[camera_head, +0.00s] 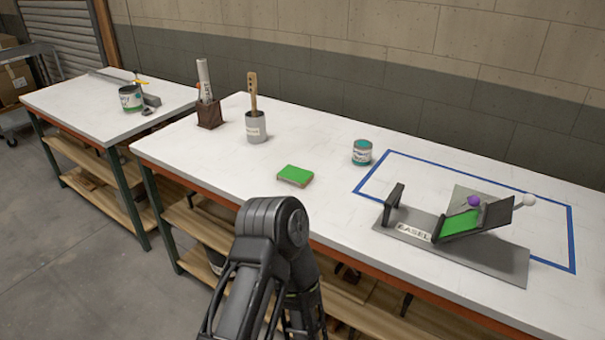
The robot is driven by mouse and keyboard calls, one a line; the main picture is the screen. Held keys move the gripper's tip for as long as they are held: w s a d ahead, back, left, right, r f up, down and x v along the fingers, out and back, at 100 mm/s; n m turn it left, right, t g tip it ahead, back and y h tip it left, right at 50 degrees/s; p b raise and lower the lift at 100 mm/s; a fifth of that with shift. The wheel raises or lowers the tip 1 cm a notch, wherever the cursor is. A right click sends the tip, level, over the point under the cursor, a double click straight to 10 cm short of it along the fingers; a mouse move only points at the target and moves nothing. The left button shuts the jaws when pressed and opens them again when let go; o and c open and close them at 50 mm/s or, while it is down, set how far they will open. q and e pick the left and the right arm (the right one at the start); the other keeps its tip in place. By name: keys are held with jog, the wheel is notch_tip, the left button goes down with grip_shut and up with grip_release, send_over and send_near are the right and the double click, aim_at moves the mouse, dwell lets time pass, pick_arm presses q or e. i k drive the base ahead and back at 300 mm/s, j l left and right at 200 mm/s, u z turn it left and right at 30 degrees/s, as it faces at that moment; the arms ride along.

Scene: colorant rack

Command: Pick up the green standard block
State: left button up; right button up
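The green standard block (294,175) lies flat on the white table, left of the blue outline. Its top is bright green and its sides are brownish. Nothing touches it. A second green surface (461,223) shows on the dark stand labelled EASEL (413,232), at the right. One dark arm of mine reaches up from the bottom centre, its bent joint in front of the table edge and below the block. Neither gripper is in view, so I cannot see their fingers.
A teal-topped can (362,152) stands right of the block, by the blue outline (480,167). A grey cup (256,129) with a wooden-handled tool and a brown holder (209,114) stand at the back left. The tabletop around the block is clear. A second table (90,103) is further left.

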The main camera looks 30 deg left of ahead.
aim_at(297, 176)
jog(key=j+z, duration=0.15)
jog(key=j, duration=0.35)
jog(key=k+j+z, duration=0.1)
jog(key=j, duration=0.4)
jog(key=j+z, duration=0.15)
jog(key=j, duration=0.35)
jog(key=k+j+z, duration=0.1)
jog(key=j, duration=0.35)
jog(key=k+j+z, duration=0.15)
jog(key=j, duration=0.3)
